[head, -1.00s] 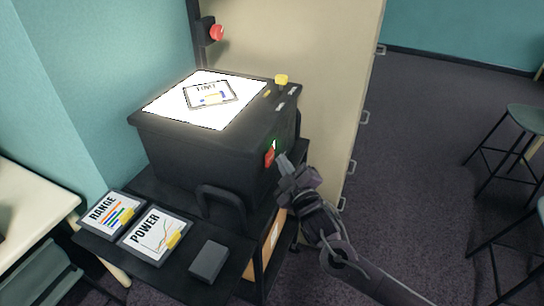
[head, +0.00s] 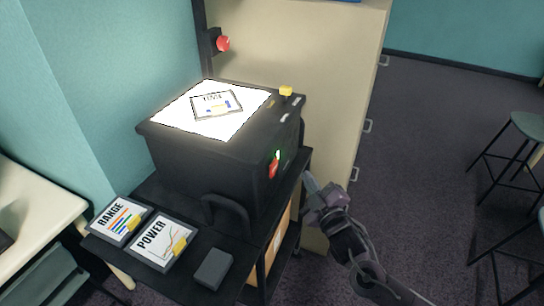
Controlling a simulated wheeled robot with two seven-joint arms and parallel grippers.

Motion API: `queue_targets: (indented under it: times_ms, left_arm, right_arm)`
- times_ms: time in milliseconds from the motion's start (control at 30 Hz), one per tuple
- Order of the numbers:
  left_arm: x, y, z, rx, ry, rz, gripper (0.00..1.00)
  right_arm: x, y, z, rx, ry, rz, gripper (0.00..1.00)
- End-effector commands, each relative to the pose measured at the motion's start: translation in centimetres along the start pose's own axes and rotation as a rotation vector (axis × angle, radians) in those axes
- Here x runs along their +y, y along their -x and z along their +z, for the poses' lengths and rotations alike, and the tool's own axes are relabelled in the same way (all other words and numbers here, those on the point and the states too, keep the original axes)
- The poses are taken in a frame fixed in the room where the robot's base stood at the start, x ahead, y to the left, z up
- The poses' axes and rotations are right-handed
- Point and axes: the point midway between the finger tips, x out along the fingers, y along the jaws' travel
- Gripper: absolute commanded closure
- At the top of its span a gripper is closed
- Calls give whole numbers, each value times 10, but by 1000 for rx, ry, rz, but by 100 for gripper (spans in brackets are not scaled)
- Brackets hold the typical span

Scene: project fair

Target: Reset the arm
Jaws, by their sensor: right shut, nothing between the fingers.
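My right gripper (head: 312,184) is shut and empty. It is to the right of the black box-shaped machine (head: 195,167), apart from its right side in the picture. My right arm comes in from the lower right. A red switch (head: 273,168) with a green light above it is on the machine's right side. My left gripper is not in view.
The machine has a bright lit top with a framed card (head: 217,105) on it. It stands on a black cart (head: 190,284) with a RANGE card (head: 118,220), a POWER card (head: 160,242) and a dark block (head: 213,268). A beige cabinet (head: 330,100) stands behind. Floor at right is open, with stools (head: 528,125).

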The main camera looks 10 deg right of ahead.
Motion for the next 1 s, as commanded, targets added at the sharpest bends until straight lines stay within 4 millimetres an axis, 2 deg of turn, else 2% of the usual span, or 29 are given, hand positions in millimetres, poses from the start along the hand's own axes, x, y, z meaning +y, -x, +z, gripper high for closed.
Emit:
queue_targets:
  times_ms: [167, 267, 367, 467, 500, 567, 600, 667, 700, 767, 833, 967, 1000]
  left_arm:
    - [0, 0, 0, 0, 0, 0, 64]
    - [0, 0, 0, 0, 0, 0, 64]
    - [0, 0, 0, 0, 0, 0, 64]
    - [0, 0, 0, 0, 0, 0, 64]
    - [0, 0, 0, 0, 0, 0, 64]
    - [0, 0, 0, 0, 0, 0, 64]
    - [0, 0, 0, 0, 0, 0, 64]
    - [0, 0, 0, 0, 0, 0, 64]
    - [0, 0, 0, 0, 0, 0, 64]
    - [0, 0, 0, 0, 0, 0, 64]
    - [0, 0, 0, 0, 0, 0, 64]
    - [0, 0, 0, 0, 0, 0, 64]
    - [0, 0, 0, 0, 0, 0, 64]
  right_arm:
    - [-2, 0, 3, -7, -1, -3, 100]
    - [-14, 1, 25, -53, -11, -23, 100]
    - [-42, 8, 71, -152, -39, -67, 100]
    - [-81, 27, 132, -290, -83, -130, 100]
    - [-98, 38, 155, -347, -104, -155, 100]
    - [-124, 57, 189, -432, -136, -194, 100]
    - [-142, 72, 209, -487, -159, -220, 100]
    - [-168, 98, 238, -572, -193, -259, 100]
    - [-186, 117, 254, -627, -218, -285, 100]
    - [-212, 147, 277, -708, -254, -322, 100]
    - [-243, 187, 299, -804, -300, -368, 100]
    - [-298, 266, 326, -976, -384, -450, 100]
    - [-314, 292, 331, -1027, -411, -476, 100]
